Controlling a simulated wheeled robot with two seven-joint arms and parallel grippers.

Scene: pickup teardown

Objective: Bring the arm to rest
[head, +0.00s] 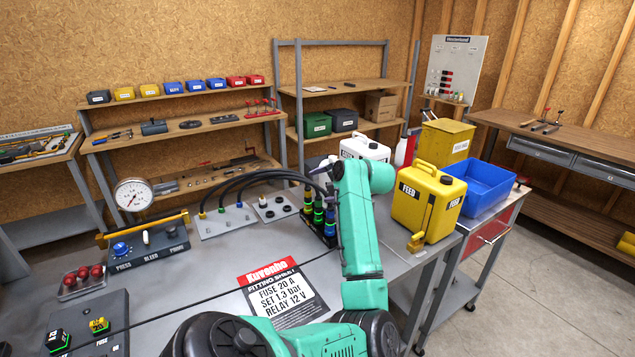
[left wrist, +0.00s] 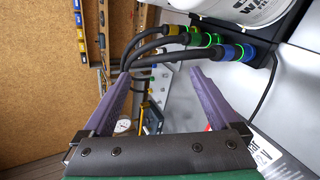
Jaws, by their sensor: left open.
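My left arm (head: 362,230) is green and raised over the right part of the grey bench. My left gripper (head: 325,168) is at its top end, above the hose connectors and partly hidden by the arm. In the left wrist view its two purple fingers (left wrist: 160,75) stand wide apart with nothing gripped between them. Black hoses (head: 250,180) show beyond the fingertips and run to the banded connectors (head: 318,212). They also show in the wrist view (left wrist: 150,50). My right gripper is not in view.
A yellow FEED can (head: 428,205) stands right of the arm, a white can (head: 365,148) behind it. A blue bin (head: 478,187) sits on a cart at the right. A pressure gauge (head: 133,195) and a printed sheet (head: 283,292) are on the bench. The bench middle is mostly clear.

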